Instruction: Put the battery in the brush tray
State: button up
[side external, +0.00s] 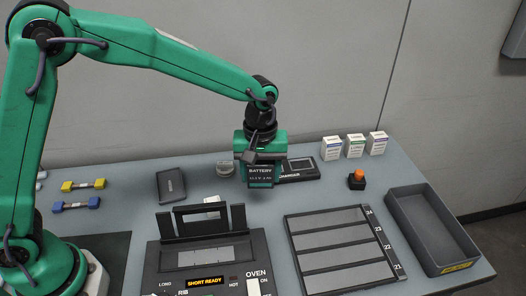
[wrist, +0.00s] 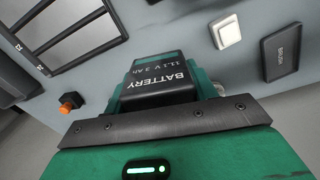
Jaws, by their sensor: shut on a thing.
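My gripper (side external: 260,155) is shut on the battery (side external: 260,176), a dark block with white "BATTERY" lettering. It holds the battery upright above the table, just left of the charger (side external: 300,169) in the side view. The battery also shows large between the jaws in the wrist view (wrist: 158,80). The brush tray (side external: 171,185) is a small, shallow dark tray to the left of my gripper, lying flat on the table. In the wrist view the brush tray (wrist: 284,51) is at the right, marked "BRUSH". It looks empty.
An oven unit (side external: 205,255) with a raised dark frame stands in front. A round metal piece (side external: 225,168) lies between battery and brush tray. A slotted rack (side external: 340,245), an orange button (side external: 357,178) and a grey bin (side external: 432,228) are to the right.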

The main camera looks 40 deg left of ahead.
jog(key=shift+s+a+r+n, duration=0.25)
jog(key=shift+s+a+n, duration=0.1)
jog(key=shift+a+n, duration=0.4)
jog(key=s+a+r+n, duration=0.1)
jog(key=s+a+n, duration=1)
jog(key=n, duration=0.7)
jog(key=shift+s+a+r, duration=0.2)
jog(key=shift+s+a, duration=0.2)
jog(key=shift+a, duration=0.6)
send_over(170, 186)
notch_tip(170, 186, down, 7)
jog(key=shift+w+a, duration=0.1)
jog(key=shift+w, duration=0.05)
jog(key=shift+f, duration=0.15)
